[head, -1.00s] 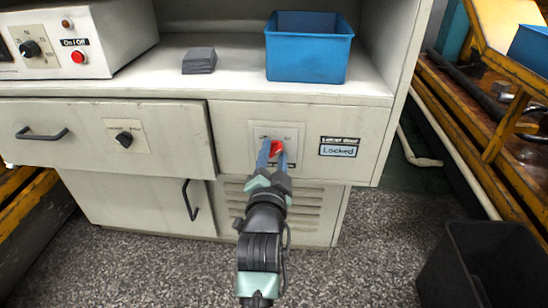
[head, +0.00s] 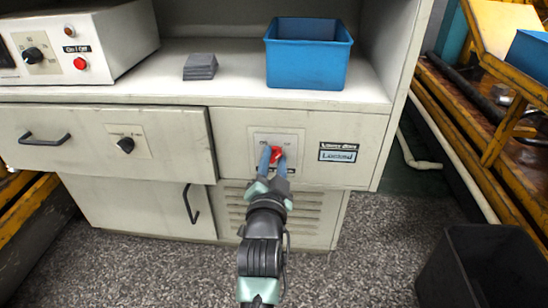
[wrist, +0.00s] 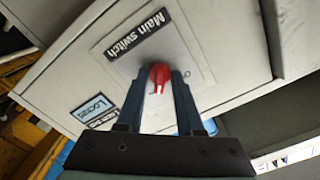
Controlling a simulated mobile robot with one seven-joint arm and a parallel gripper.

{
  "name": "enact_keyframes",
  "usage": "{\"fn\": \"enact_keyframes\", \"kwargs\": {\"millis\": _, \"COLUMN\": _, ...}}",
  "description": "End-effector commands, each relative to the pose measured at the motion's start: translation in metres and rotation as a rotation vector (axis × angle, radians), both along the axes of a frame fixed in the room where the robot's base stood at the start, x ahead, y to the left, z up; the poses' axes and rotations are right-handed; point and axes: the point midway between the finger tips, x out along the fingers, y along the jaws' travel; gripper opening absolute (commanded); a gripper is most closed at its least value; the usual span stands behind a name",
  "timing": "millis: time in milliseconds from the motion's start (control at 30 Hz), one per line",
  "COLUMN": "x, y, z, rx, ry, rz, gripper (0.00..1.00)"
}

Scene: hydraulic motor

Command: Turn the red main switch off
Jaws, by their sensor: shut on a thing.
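The red main switch (head: 277,153) is a small knob on a pale plate (head: 290,136) on the right front panel of the cabinet. My gripper (head: 273,158) reaches up to it from below, with its two blue fingers closed around the knob. In the wrist view, the red knob (wrist: 159,76) sits between the two fingertips, below the "Main switch" label (wrist: 138,34). The fingers hide the knob's sides, and its pointing direction is hard to read.
A label plate (head: 338,152) is right of the switch. A drawer (head: 80,155) with a dark dial (head: 125,145) is on the left. Above are a blue bin (head: 307,60), grey pads (head: 200,67) and a white control box (head: 95,40). A black bin (head: 485,265) stands on the floor.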

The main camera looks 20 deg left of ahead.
Motion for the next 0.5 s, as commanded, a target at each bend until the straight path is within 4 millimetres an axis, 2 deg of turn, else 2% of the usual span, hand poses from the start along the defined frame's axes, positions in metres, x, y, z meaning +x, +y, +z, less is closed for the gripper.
{"fn": "enact_keyframes", "kwargs": {"millis": 500, "x": 0.0002, "y": -0.001, "z": 0.0018, "rx": -0.448, "ry": -0.125, "rz": 0.0, "gripper": 0.0}}
